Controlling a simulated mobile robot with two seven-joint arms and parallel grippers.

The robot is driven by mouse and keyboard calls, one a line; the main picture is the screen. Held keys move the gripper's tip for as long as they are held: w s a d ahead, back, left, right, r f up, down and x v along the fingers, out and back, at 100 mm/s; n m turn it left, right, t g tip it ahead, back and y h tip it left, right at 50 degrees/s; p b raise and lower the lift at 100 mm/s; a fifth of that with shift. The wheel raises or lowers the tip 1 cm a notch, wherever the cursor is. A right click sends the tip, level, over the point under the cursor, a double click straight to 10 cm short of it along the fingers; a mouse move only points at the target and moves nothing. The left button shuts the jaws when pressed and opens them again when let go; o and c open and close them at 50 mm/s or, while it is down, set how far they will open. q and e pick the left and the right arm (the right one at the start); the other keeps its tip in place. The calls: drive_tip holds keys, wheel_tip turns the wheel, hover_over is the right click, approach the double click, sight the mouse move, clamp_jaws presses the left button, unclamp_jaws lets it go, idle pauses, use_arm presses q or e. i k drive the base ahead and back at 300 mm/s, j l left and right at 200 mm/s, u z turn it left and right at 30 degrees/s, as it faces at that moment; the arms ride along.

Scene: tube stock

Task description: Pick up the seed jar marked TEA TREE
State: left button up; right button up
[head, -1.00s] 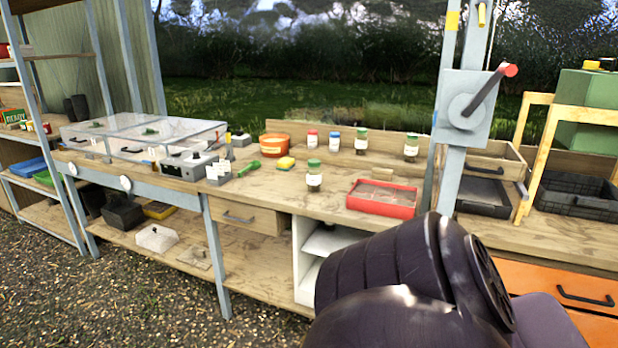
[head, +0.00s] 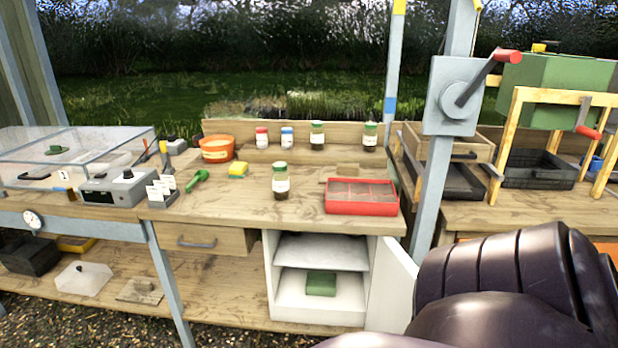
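Several small jars stand upright on the wooden bench. One green-lidded jar (head: 281,182) with a white label and dark contents stands near the front, left of the red tray. Along the back are a red-lidded jar (head: 262,138), a blue-lidded jar (head: 287,138), a green-lidded jar (head: 317,136) and another green-lidded jar (head: 370,137) at the right. The label lettering is too small to read, so I cannot tell which is marked TEA TREE. Only a dark link of my own arm shows at the lower right; neither gripper is in view.
A red tray (head: 361,208) lies right of the front jar. An orange pot (head: 216,149), yellow sponge (head: 238,169) and green scoop (head: 197,180) lie to its left. A white cabinet (head: 271,294) below has its door open. A grey post (head: 441,185) with a crank stands at right.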

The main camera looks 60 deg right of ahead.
sight(281, 187)
drive_tip(key=i+z, duration=0.4)
drive_tip(key=i+j+z, duration=0.1)
drive_tip(key=i+z, duration=0.3)
drive_tip(key=i, duration=0.2)
drive_tip(key=z, duration=1.4)
drive_tip(key=i+j, duration=0.05)
drive_tip(key=j, duration=0.05)
